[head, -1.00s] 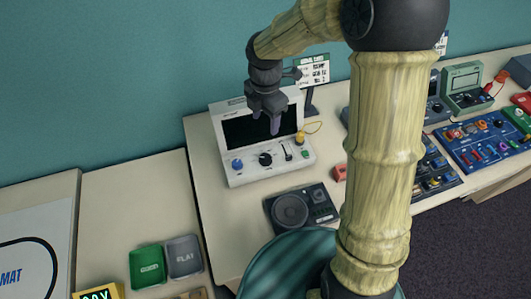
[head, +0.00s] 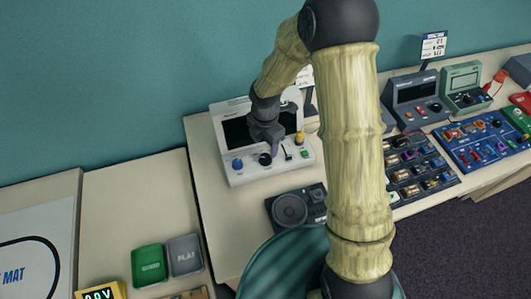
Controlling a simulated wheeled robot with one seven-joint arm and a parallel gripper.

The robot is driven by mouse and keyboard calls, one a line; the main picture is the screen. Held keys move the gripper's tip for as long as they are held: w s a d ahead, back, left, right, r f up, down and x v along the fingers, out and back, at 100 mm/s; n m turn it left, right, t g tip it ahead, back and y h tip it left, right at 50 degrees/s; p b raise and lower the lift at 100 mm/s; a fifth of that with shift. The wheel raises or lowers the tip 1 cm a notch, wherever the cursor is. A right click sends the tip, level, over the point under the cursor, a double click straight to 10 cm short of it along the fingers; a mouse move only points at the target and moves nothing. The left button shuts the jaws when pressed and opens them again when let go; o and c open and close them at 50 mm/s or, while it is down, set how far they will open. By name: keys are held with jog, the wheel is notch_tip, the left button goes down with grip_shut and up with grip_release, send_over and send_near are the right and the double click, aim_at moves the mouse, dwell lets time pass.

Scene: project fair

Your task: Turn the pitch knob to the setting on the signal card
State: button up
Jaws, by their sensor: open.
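A white device (head: 238,178) with a dark screen stands on the table. Its front panel carries a blue knob (head: 237,164), a black knob (head: 265,159), a slider (head: 287,152) and a yellow knob (head: 299,138). I cannot read the labels, so I cannot tell which is the pitch knob. My gripper (head: 269,150) is open, pointing down in front of the screen, close to the black knob; contact cannot be told. A white card (head: 306,76) behind the device is mostly hidden by my arm. Another card (head: 433,45) stands farther right, its text too small to read.
A black speaker unit (head: 291,209) lies in front of the device. Green (head: 148,264) and grey (head: 185,255) trays are at the lower left. Circuit boards (head: 420,168) and grey and green consoles (head: 463,85) fill the right. Table left of the device is bare.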

aim_at(265, 157)
notch_tip(265, 157, down, 6)
jog(key=shift+f+p, duration=0.15)
jog(key=shift+p, duration=0.3)
jog(key=c, duration=1)
